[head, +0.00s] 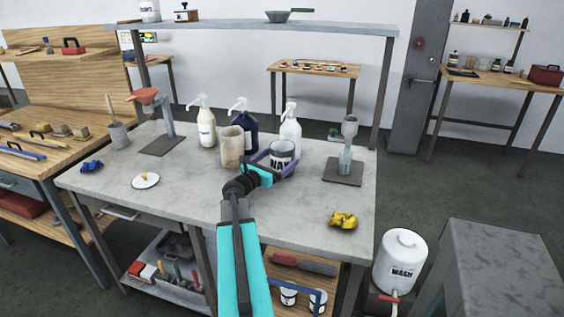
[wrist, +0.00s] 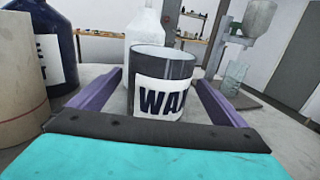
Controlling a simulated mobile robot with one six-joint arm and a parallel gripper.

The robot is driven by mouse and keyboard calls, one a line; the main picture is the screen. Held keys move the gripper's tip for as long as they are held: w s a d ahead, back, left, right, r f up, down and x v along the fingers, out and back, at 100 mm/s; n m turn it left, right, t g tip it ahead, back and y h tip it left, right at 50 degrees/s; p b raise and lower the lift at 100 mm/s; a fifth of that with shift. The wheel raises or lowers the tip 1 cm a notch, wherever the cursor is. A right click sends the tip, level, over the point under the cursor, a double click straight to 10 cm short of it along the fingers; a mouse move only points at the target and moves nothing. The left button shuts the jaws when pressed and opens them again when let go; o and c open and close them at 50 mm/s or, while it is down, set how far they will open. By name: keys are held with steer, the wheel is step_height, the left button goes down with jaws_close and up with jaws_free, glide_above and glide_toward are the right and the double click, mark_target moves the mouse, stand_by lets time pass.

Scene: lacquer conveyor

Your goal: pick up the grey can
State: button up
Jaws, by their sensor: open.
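The grey can (head: 281,147), with a white label reading "WA", stands upright on the grey workbench. In the wrist view the can (wrist: 165,63) is straight ahead, in the middle. My gripper (head: 275,162) is open, with its purple fingers on either side of the can. In the wrist view my gripper (wrist: 161,84) shows a narrow gap at the left of the can; I cannot tell whether the right finger touches it. The lower rear of the can is hidden.
A beige cup (head: 231,147) stands close on the left. White (head: 206,127), dark blue (head: 246,127) and white (head: 290,128) spray bottles stand behind. A funnel stand (head: 344,167) is to the right, and a yellow cloth (head: 343,219) lies in front. The bench's front left is mostly clear.

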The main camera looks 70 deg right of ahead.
mark_target(289, 149)
steer(key=shift+p+x, duration=0.35)
steer(key=shift+x, duration=1.2)
steer(key=shift+w, duration=0.1)
steer(key=shift+r, duration=0.1)
steer(key=c, duration=1.7)
steer(key=shift+c, duration=0.2)
steer(key=shift+r, duration=0.25)
